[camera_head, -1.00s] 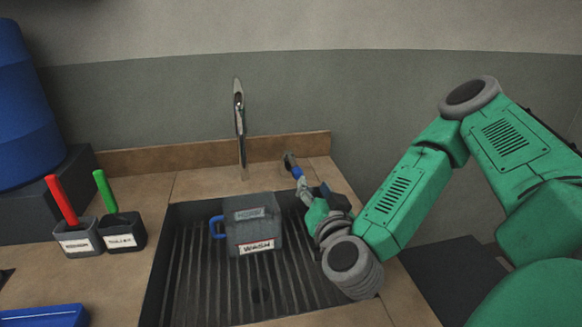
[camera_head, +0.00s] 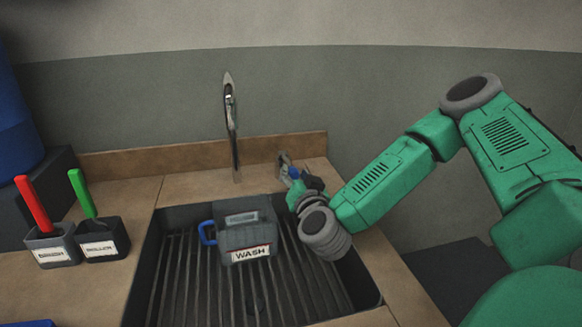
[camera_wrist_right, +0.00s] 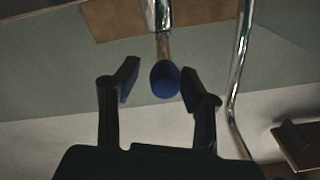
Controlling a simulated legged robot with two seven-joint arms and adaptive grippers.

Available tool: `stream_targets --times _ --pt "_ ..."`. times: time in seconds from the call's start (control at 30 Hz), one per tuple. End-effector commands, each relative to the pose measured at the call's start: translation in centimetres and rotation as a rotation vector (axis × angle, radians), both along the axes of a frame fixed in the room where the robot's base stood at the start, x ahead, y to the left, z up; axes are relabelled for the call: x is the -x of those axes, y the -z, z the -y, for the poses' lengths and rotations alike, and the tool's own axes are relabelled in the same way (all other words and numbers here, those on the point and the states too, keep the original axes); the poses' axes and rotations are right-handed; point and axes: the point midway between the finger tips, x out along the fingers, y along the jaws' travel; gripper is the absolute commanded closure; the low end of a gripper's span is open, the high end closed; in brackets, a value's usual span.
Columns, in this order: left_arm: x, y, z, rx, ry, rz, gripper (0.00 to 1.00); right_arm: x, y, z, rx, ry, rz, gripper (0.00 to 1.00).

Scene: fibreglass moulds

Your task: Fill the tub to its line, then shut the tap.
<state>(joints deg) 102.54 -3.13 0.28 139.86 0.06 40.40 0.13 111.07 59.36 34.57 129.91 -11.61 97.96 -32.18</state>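The grey tub (camera_head: 247,238) with a blue handle and a WASH label sits in the dark ribbed sink (camera_head: 185,285). The chrome tap spout (camera_head: 233,130) rises behind it. I see no water stream, and the level and line in the tub cannot be made out. The tap lever (camera_head: 284,163) stands at the sink's back right, partly hidden by my right gripper (camera_head: 304,182). In the right wrist view, the lever's blue knob (camera_wrist_right: 165,79) lies between the spread fingers of that gripper (camera_wrist_right: 160,87), with gaps either side. My left gripper is not in view.
Left of the sink stand two dark holders, one with a red handle (camera_head: 33,205) and one with a green handle (camera_head: 82,193). A blue drum (camera_head: 17,135) is at the far left. A low wooden backsplash (camera_head: 200,155) runs behind the counter.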

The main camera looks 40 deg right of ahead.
Motion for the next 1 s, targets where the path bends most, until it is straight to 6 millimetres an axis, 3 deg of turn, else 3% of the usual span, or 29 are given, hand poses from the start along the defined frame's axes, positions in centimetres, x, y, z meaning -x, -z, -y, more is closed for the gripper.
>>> stream_targets --times 0.1,0.3,0.63,0.67,0.73,0.77,1.0 --pt "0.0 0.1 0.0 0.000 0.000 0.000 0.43 -1.8 0.0 1.0 0.002 0.001 0.001 0.64" --pt "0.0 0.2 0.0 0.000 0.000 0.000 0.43 -3.5 0.0 1.9 0.001 -0.001 0.000 0.64" --pt "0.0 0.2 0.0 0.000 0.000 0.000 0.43 -3.8 0.0 2.1 0.000 -0.001 0.000 0.64" --pt "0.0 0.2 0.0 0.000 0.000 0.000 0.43 -3.8 0.0 2.1 0.000 -0.001 0.000 0.71" --pt "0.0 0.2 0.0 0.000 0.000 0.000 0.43 -3.8 0.0 2.1 0.000 -0.001 0.000 0.96" --pt "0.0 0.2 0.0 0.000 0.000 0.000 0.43 -3.8 0.0 2.1 0.001 -0.001 0.000 1.00" --pt "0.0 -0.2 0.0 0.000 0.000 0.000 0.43 -3.7 -0.1 2.3 0.001 -0.016 -0.002 1.00"
